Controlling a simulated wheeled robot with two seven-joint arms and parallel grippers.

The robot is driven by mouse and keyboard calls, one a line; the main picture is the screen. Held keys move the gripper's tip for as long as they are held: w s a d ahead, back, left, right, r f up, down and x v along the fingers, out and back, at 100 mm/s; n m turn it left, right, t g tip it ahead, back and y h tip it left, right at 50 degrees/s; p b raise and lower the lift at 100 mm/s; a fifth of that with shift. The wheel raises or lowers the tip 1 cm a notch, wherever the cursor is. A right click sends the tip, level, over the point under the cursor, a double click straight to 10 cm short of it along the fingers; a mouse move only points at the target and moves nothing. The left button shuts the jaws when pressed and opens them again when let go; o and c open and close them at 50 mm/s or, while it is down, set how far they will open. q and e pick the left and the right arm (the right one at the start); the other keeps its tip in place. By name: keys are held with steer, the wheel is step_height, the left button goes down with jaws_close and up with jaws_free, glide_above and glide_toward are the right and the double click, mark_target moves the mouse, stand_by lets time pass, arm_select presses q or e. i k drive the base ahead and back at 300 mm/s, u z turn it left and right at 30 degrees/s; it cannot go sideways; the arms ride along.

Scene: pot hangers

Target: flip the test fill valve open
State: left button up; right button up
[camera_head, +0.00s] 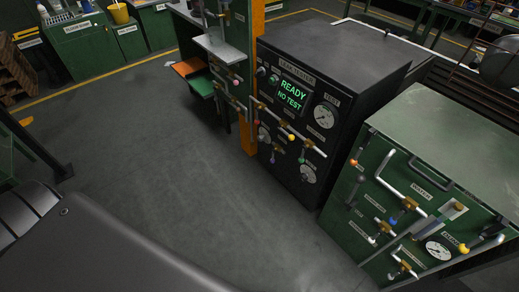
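A black leak tester cabinet (330,65) stands right of centre, with a green lit display (289,95) reading "READY NO TEST". Its front carries a gauge (324,116), brass-bodied valves and levers with coloured knobs, among them a yellow knob (291,137) and a pink knob (257,136). A green cabinet (440,130) at the right has more piping, a blue-knobbed valve (393,222) and a yellow-tipped lever (464,248). The small labels are too blurred to tell which valve is test fill, or whether it is open. Neither of my grippers is in view.
Grey floor (180,150) is clear before the cabinets. An orange post (257,20) and a green stand with a shelf (218,47) are left of the tester. Orange and green trays (190,67) sit below the shelf. Green cabinets with a yellow bucket (119,13) stand at the back left.

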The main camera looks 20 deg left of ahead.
mark_target(301, 160)
steer(key=u, duration=0.35)
steer(key=k, duration=1.3)
steer(key=u, duration=0.75)
steer(key=i, duration=0.55)
steer(key=u, duration=1)
steer(key=i, duration=1.5)
steer(key=z, duration=1.1)
steer(key=i, duration=0.55)
steer(key=z, duration=0.6)
